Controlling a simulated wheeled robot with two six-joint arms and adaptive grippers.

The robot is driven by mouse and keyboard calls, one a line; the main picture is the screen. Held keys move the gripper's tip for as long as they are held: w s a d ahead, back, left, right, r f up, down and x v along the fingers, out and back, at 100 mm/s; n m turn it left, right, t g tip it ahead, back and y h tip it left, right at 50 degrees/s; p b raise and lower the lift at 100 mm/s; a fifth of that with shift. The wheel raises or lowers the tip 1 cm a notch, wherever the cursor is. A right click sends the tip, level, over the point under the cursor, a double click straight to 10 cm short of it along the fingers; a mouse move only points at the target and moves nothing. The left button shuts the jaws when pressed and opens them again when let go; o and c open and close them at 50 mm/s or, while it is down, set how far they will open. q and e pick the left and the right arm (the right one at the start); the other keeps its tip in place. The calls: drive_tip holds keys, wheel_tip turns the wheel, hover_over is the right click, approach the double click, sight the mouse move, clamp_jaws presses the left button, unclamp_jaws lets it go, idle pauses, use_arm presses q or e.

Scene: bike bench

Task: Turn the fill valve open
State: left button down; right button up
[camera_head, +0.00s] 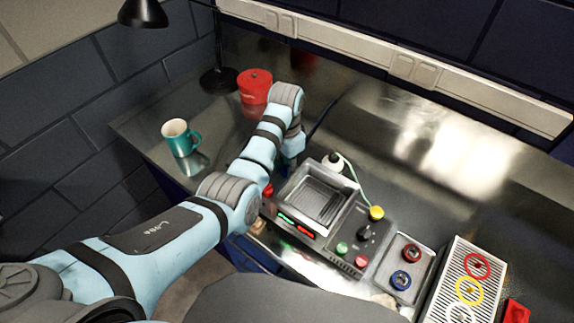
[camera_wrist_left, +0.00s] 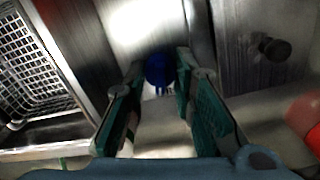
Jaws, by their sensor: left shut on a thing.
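In the left wrist view, a round blue knob (camera_wrist_left: 159,67), which looks like the fill valve's handle, sits between the fingertips of my left gripper (camera_wrist_left: 158,82). The gripper is shut on this knob, with one teal-padded finger on each side. In the head view my left arm reaches over the back left of the bench unit. Its wrist hides the knob and the fingers there. How far the valve is turned cannot be told. The bench unit (camera_head: 345,237) has a basin with a basket (camera_head: 318,196), which also shows in the left wrist view (camera_wrist_left: 38,65). My right gripper is not in view.
A red container (camera_head: 255,82) stands behind my left arm, near a black lamp (camera_head: 218,78). A teal mug (camera_head: 181,139) stands at the left. A tray (camera_head: 420,262) with a red and a blue ring is at the right. The back right bench top is clear.

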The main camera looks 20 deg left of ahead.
use_arm(q)
drive_tip(key=m, duration=0.6)
drive_tip(key=shift+w+r, duration=0.1)
drive_tip(key=m, duration=0.5)
drive_tip(key=shift+m, duration=0.4)
drive_tip(key=c, duration=1.6)
unclamp_jaws()
